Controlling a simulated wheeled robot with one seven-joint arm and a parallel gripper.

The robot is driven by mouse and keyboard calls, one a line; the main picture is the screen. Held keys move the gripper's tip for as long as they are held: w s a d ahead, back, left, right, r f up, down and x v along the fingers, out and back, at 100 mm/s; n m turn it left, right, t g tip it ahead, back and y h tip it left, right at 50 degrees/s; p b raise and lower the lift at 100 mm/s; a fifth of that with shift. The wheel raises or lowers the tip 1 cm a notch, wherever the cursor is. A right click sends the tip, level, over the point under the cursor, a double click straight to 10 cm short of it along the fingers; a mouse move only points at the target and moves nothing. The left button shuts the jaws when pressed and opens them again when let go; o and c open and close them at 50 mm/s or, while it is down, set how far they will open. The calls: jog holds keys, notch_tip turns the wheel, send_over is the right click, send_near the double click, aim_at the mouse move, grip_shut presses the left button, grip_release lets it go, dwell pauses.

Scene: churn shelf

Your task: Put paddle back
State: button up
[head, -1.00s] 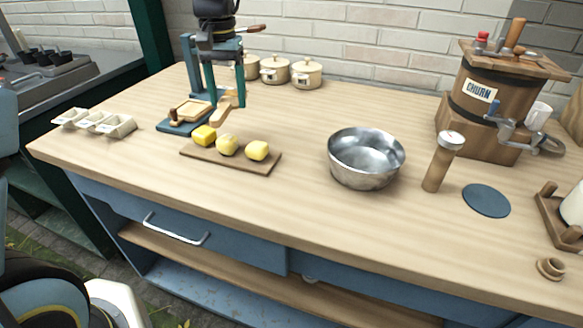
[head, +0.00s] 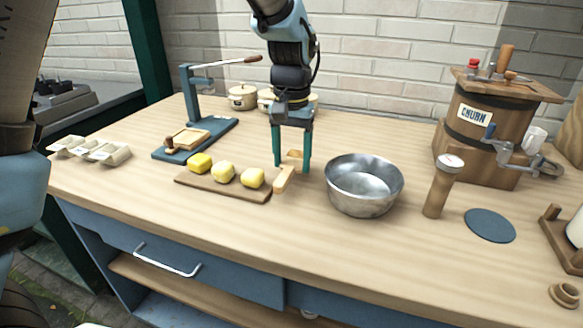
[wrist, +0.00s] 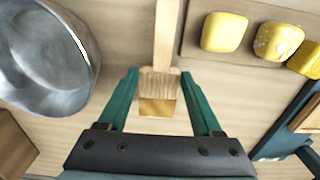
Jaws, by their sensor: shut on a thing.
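The wooden paddle (head: 284,180) is between the fingers of my gripper (head: 291,166), to the right of the butter board and left of the metal bowl. In the wrist view, the paddle (wrist: 160,83) sits between the green fingertips of my gripper (wrist: 159,74), its narrow handle pointing to the top of the picture. My gripper is shut on the paddle's wide end. I cannot tell whether the paddle touches the counter.
The metal bowl (head: 364,189) stands close on the right, and the board (head: 222,188) with three yellow butter lumps on the left. A blue press (head: 196,120) and pots (head: 242,97) stand behind. A wooden cylinder (head: 439,188), blue disc (head: 490,225) and churn (head: 486,125) are further right.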

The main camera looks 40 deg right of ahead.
aim_at(291, 165)
jog(key=shift+f, duration=1.35)
jog(key=shift+f, duration=0.1)
jog(key=o, duration=1.4)
jog(key=shift+c, duration=0.2)
notch_tip(291, 165, up, 12)
jog(key=shift+b, duration=0.3)
